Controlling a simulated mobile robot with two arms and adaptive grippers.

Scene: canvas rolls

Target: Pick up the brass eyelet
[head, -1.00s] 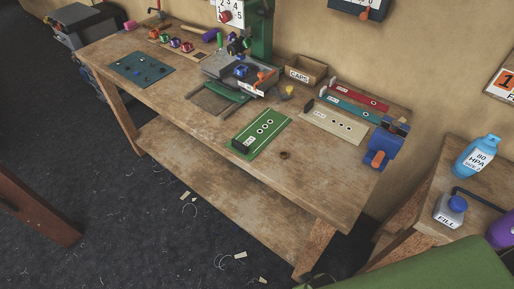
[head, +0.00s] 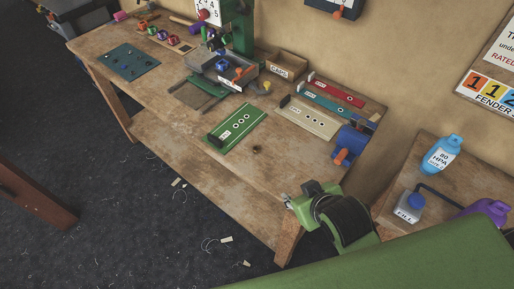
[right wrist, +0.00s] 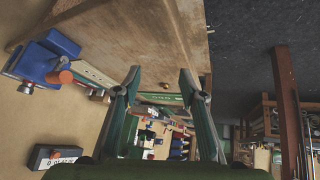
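The brass eyelet (head: 257,149) is a small, dark brown ring lying on the bare wood of the workbench, right of the green strip mat. In the right wrist view it seems to be the small brass spot (right wrist: 166,85) seen between the fingers, some way beyond them. My right gripper (head: 289,202) is at the bench's front right edge, apart from the eyelet and nearer the viewer. In the right wrist view its two fingers (right wrist: 160,82) are spread wide with nothing between them. My left gripper is out of view.
The green mat (head: 236,127), a cream mat (head: 308,118) and a blue vise (head: 350,143) surround the eyelet's patch of workbench (head: 290,165). A CAPS box (head: 287,66) and a press (head: 235,35) stand behind. A side table at right holds bottles (head: 442,155).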

